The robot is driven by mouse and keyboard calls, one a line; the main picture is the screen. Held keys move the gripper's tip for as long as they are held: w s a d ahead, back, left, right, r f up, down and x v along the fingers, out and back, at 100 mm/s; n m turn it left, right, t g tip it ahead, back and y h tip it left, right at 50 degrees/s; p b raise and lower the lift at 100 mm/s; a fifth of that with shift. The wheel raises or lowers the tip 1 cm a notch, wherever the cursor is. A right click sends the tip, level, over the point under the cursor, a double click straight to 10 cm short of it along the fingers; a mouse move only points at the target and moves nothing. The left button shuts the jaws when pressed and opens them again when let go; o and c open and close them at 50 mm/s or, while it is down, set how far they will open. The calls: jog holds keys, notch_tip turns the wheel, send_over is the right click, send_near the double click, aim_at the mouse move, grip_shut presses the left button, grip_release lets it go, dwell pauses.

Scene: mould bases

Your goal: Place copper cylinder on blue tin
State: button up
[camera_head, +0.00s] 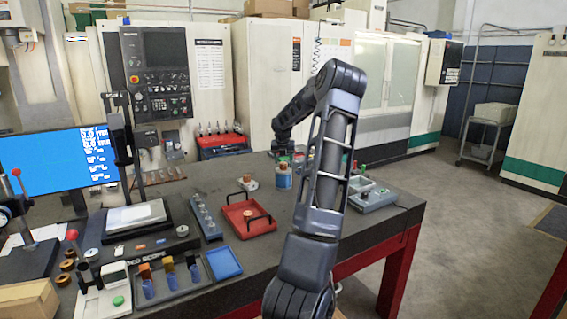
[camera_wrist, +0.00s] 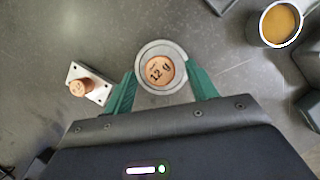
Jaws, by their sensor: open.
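A copper cylinder (camera_wrist: 160,70), its top marked "12 g", stands upright on the round grey top of the blue tin (camera_wrist: 142,60). In the head view the copper cylinder (camera_head: 283,167) sits on the blue tin (camera_head: 283,181). My gripper (camera_wrist: 162,88) is open, its green fingers to the left and right of the copper cylinder and apart from it.
A metal plate with another copper piece (camera_wrist: 80,88) lies left of the tin. A round cup with tan contents (camera_wrist: 279,24) stands at upper right.

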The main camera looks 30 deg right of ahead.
jog(key=v, duration=1)
jog(key=s+a+r+m+h, duration=0.1)
jog(key=s+a+r+m, duration=0.2)
jog(key=s+a+m, duration=0.7)
jog(key=s+a+r+m, duration=0.3)
jog(key=s+a, duration=0.4)
jog(key=a, duration=0.7)
jog(key=s+a+f+m+y, duration=0.1)
jog(key=s+a+m, duration=0.2)
jog(key=s+m, duration=0.2)
jog(key=s+a+f+m+y, duration=0.1)
jog(key=s+a+m, duration=0.3)
jog(key=s, duration=0.8)
jog(key=s+a+f+m+t+y, duration=0.1)
jog(key=s+a+f+m, duration=0.1)
jog(key=s+m, duration=0.5)
jog(key=shift+s+a, duration=0.8)
jog(key=shift+s, duration=0.3)
